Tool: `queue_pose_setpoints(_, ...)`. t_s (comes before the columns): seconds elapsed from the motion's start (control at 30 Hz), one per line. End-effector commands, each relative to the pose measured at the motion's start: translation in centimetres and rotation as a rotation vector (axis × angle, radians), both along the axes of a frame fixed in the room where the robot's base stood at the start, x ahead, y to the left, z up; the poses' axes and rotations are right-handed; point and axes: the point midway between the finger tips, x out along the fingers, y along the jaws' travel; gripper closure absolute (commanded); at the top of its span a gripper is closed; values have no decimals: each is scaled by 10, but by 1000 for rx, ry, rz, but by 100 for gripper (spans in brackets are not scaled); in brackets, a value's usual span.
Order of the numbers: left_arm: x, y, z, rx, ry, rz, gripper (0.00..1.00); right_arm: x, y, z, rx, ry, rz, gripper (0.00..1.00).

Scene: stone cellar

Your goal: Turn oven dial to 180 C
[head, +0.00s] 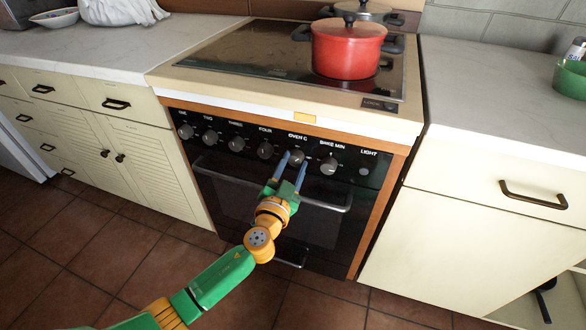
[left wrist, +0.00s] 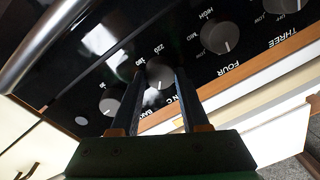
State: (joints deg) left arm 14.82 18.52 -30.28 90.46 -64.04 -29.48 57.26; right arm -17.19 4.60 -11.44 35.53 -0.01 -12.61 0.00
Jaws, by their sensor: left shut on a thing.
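The oven dial (head: 297,157) is a round grey knob under the label OVEN C on the black control panel (head: 222,138). My left gripper (head: 294,160) reaches it from the front, with one blue finger on each side, shut on it. In the left wrist view the oven dial (left wrist: 160,73) sits between the two dark fingers (left wrist: 158,80). Numbers, one of them 220, are printed around it, but the fingers cover part of the scale. I cannot read for sure which number the dial points to. My right gripper is not in view.
The bake-minutes dial (head: 328,165) is close on the right and the FOUR dial (head: 265,150) on the left. The oven door handle (head: 325,203) runs just below. A red pot (head: 347,50) stands on the hob (head: 250,52). Open tiled floor (head: 120,240) lies in front.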

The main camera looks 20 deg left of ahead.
Motion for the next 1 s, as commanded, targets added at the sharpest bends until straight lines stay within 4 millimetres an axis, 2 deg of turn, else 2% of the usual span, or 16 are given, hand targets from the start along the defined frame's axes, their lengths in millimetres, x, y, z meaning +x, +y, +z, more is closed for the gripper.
queue_pose_setpoints(0.43, 0, 0, -1, 420, -15, 2, 100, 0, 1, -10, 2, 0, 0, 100)
queue_pose_setpoints(1.0, 0, 1, -1, 963, -34, 1, 100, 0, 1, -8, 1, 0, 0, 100)
